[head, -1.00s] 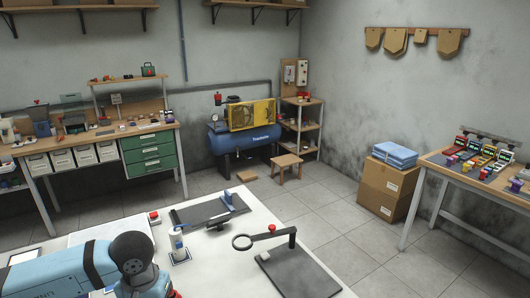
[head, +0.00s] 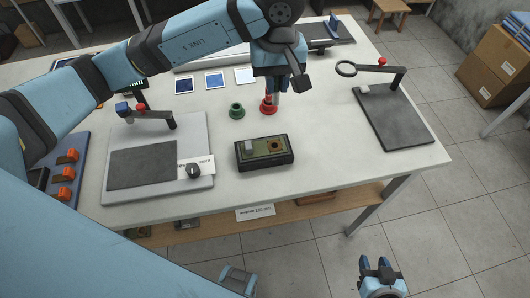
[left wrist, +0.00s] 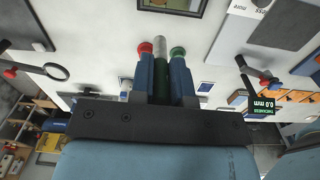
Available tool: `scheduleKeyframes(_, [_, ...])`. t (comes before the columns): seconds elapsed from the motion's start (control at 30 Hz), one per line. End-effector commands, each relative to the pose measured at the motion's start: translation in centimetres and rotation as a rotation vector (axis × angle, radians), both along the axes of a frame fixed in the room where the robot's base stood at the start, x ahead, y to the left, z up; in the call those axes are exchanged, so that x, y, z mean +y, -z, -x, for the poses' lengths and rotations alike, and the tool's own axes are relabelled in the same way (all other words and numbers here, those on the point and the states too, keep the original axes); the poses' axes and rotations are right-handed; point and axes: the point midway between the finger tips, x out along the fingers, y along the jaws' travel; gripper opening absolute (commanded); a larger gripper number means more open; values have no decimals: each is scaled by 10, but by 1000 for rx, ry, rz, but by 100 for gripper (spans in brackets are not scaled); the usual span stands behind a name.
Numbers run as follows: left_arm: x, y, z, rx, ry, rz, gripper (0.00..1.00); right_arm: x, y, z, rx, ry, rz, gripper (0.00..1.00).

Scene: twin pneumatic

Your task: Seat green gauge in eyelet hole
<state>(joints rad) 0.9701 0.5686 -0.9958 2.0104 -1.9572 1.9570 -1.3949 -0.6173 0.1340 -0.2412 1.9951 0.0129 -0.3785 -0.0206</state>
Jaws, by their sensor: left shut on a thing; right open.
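My left gripper (head: 276,99) is shut on the green gauge (left wrist: 161,78), a dark green cylinder with a silver tip, seen between the two blue fingers in the left wrist view. In the head view it hangs over the table near a red ring-shaped holder (head: 268,106); the gauge is mostly hidden there. A green ring-shaped holder (head: 237,111) stands to its left. A black block (head: 265,163) with a green top and a dark round hole (head: 276,146) lies nearer the front edge. My right gripper (head: 379,268) is open and empty, beyond the table's front edge.
A grey plate with a knob and red-buttoned arm (head: 200,150) stands at left. A magnifier stand (head: 392,118) stands at right. Blue and white cards (head: 214,81) lie behind. The table front right of the block is clear.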

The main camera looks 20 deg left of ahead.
Motion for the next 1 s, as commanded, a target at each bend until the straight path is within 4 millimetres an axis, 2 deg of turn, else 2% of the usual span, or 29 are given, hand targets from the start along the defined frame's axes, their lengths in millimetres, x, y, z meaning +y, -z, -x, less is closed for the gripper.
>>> scheduleKeyframes(0.17, [-8,-5,0,1,-57,-1,0,-2,5,-1,-1,0,3,43])
scheduleKeyframes(0.27, [-9,5,1,3,-68,-2,0,-4,3,-2,-3,1,6,43])
scheduleKeyframes(0.7, [-9,117,2,6,-67,-2,0,-8,-16,-3,-4,3,12,43])
scheduleKeyframes(0.83, [-9,139,2,3,-66,-2,0,-6,-18,-2,-4,1,11,43])
scheduleKeyframes(1.0, [-9,151,1,1,-65,-2,0,-4,-19,-2,-4,0,7,43])
